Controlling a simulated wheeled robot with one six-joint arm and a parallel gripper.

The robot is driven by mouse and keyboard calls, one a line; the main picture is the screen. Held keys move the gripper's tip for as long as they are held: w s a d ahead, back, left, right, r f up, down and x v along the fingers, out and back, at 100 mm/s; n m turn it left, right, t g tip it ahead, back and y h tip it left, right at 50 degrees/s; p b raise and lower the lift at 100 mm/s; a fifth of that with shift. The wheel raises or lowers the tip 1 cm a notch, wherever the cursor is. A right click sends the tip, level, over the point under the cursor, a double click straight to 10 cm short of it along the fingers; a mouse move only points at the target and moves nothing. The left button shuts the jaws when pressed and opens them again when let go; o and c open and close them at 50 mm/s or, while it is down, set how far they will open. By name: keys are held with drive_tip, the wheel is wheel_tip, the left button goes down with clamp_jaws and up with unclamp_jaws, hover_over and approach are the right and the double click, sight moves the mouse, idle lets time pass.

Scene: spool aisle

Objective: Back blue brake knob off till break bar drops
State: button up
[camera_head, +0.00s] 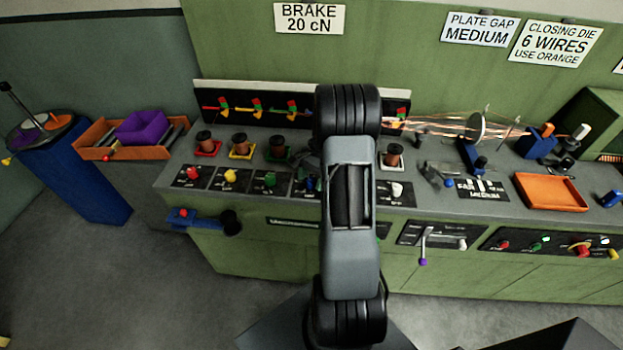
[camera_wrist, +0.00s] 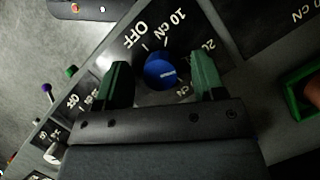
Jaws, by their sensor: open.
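The blue brake knob (camera_wrist: 160,71) sits on a black dial plate marked OFF, 10 cN and 20 cN in the wrist view. A pale mark on the knob faces right in that view, toward the 20 side. My gripper (camera_wrist: 161,63) is open, with one green finger on each side of the knob and a visible gap to both. In the head view my arm hides most of the blue knob (camera_head: 319,184). The bar of the blue channel is also hidden behind my arm; small coloured bars (camera_head: 257,105) of other channels show on the back panel.
A sign (camera_head: 309,18) reads BRAKE 20 cN. Red (camera_head: 193,173), yellow (camera_head: 230,176) and green (camera_head: 270,179) knobs stand left of the blue one, a white knob (camera_head: 396,190) right. Spools (camera_head: 240,144) stand behind them. An orange tray (camera_head: 550,192) lies right.

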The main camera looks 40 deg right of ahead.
drive_tip(key=shift+c, duration=0.3)
drive_tip(key=c, duration=0.9)
drive_tip(key=shift+o, duration=0.2)
drive_tip(key=n+g, duration=0.1)
drive_tip(key=n, duration=0.2)
drive_tip(key=n+g+h, duration=0.1)
drive_tip(key=n, duration=0.2)
drive_tip(key=shift+w+n+h, duration=0.1)
drive_tip(key=shift+n+h, duration=0.2)
drive_tip(key=shift+n, duration=0.1)
drive_tip(key=n+h, duration=0.1)
drive_tip(key=n, duration=0.2)
drive_tip(key=n+g+h, duration=0.1)
drive_tip(key=n, duration=0.2)
drive_tip(key=shift+r+n+b, duration=0.1)
drive_tip(key=shift+n+b, duration=0.2)
drive_tip(key=shift+n, duration=0.3)
drive_tip(key=o, duration=0.9)
drive_tip(key=shift+a, duration=0.1)
